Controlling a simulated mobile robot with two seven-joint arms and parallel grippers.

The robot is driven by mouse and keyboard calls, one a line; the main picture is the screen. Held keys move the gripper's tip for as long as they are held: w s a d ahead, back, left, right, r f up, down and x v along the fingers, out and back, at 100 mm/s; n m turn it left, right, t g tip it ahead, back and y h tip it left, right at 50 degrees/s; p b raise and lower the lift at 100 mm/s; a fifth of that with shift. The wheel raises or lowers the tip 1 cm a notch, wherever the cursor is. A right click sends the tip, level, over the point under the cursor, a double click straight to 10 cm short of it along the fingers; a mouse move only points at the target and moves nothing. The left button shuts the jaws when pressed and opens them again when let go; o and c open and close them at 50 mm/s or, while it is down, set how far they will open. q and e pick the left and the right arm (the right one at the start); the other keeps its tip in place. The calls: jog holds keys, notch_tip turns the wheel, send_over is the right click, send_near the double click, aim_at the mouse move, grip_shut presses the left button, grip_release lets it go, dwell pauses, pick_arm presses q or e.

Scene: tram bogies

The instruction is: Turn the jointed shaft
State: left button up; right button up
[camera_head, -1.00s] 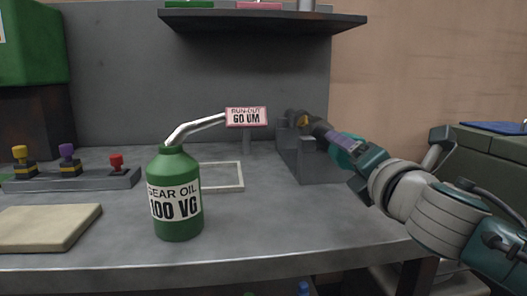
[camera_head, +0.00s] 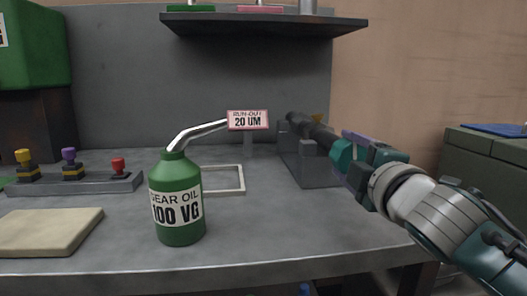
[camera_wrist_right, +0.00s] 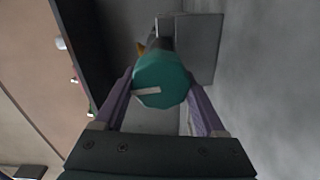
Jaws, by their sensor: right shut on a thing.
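The jointed shaft (camera_head: 312,128) is dark, with a round teal end knob (camera_wrist_right: 160,80). It lies along a grey block-like stand (camera_head: 312,168) at the right of the bench. My right gripper (camera_head: 347,146) is shut on the teal knob, with its purple fingers on either side of it in the right wrist view (camera_wrist_right: 160,88). The knob hides much of the shaft behind it there. A small sign (camera_head: 248,120) beside the stand reads "RUN-OUT 20 UM". My left gripper is not in view.
A green gear oil can (camera_head: 177,205) with a long spout stands at the bench front. A beige pad (camera_head: 48,231) and a strip of coloured knobs (camera_head: 75,185) lie left. A shelf (camera_head: 262,21) overhangs the back.

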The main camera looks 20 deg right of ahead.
jog(key=shift+m, duration=0.7)
jog(key=o, duration=1.3)
jog(key=shift+s, duration=0.15)
jog(key=shift+s+a, duration=0.1)
jog(key=shift+s, duration=0.25)
jog(key=p+v, duration=0.1)
jog(key=v, duration=0.8)
